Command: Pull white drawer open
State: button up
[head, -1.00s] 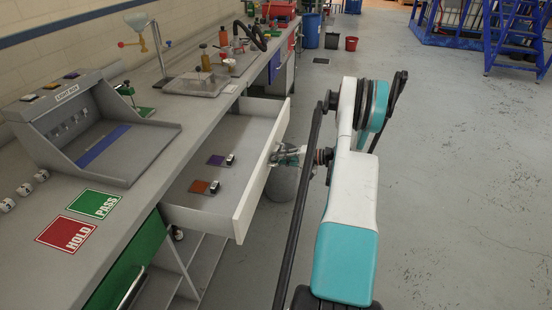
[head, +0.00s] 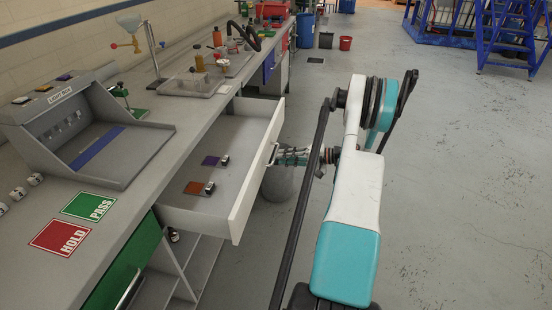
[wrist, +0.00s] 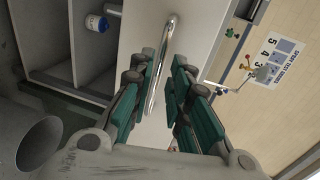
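The white drawer (head: 240,196) stands well out from the bench, with its inside showing. Its metal bar handle (head: 273,153) is on the front panel; in the wrist view the handle (wrist: 160,65) stands against the white front (wrist: 197,35). My gripper (head: 283,156) is just in front of the handle. In the wrist view my gripper (wrist: 162,100) is open, its green-padded fingers on either side of the handle's line with a gap between them. No finger clearly touches the bar.
The grey bench (head: 140,190) carries a light box (head: 85,130), PASS (head: 90,206) and HOLD (head: 61,237) signs and a tray (head: 190,86). A grey bin (head: 278,184) stands beneath my gripper.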

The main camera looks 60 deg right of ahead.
jog(key=v, duration=0.7)
jog(key=shift+s+d, duration=0.1)
dwell(0.4)
